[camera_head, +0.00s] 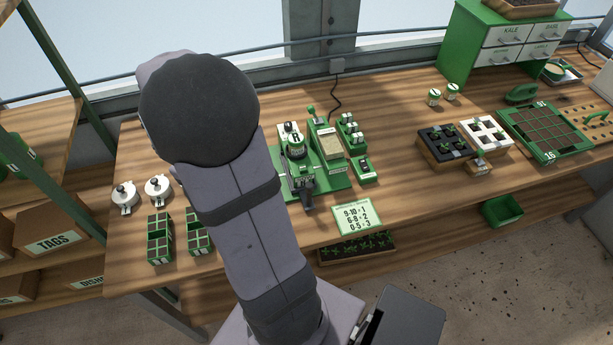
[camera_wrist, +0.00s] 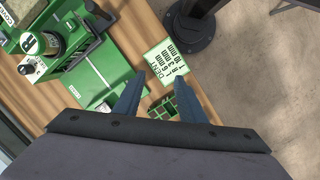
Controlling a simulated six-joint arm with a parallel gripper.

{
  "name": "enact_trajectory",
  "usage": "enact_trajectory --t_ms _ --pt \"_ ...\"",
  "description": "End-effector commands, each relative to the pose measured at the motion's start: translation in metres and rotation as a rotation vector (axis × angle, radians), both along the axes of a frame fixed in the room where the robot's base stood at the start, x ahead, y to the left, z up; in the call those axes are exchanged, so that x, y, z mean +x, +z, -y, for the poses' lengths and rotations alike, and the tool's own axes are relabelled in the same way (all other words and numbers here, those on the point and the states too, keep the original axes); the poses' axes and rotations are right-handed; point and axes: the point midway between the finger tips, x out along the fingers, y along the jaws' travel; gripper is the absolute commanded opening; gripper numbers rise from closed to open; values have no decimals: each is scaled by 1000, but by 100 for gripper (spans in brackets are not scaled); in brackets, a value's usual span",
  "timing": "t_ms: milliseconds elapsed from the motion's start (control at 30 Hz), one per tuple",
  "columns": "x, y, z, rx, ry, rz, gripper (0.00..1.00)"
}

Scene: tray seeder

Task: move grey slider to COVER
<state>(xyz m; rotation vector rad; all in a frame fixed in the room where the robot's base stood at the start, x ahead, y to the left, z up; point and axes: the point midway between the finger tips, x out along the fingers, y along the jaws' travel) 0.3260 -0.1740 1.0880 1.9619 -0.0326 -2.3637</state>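The green seeder (camera_head: 335,180) stands mid-bench in the head view, partly covered by my arm. My gripper (camera_wrist: 158,92) is open and empty in the wrist view, beside the seeder. In the head view it is hidden behind my arm.
A card headed DENT (camera_wrist: 166,62) and a green cell tray (camera_wrist: 165,108) lie beyond my fingers. A number card (camera_head: 357,217) lies before the seeder. Trays (camera_head: 548,132) fill the right.

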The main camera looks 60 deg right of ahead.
Motion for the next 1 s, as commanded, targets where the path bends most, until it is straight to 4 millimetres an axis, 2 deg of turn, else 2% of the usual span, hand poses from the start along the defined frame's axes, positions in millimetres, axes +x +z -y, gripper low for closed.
enact_trajectory --t_ms 33,100,200,300,400,533,767,1000 --pt "-5 -13 31 1 -18 -29 37" --pt "-15 -18 68 6 -22 -72 37" --pt "-36 -23 113 19 -31 -127 37" --pt "-56 -26 145 35 -39 -166 37" --pt "-70 -27 164 48 -46 -193 37" --pt "-80 -27 176 55 -47 -208 37" --pt "-83 -30 177 58 -46 -210 37" --pt "-93 -52 175 60 -47 -211 37"
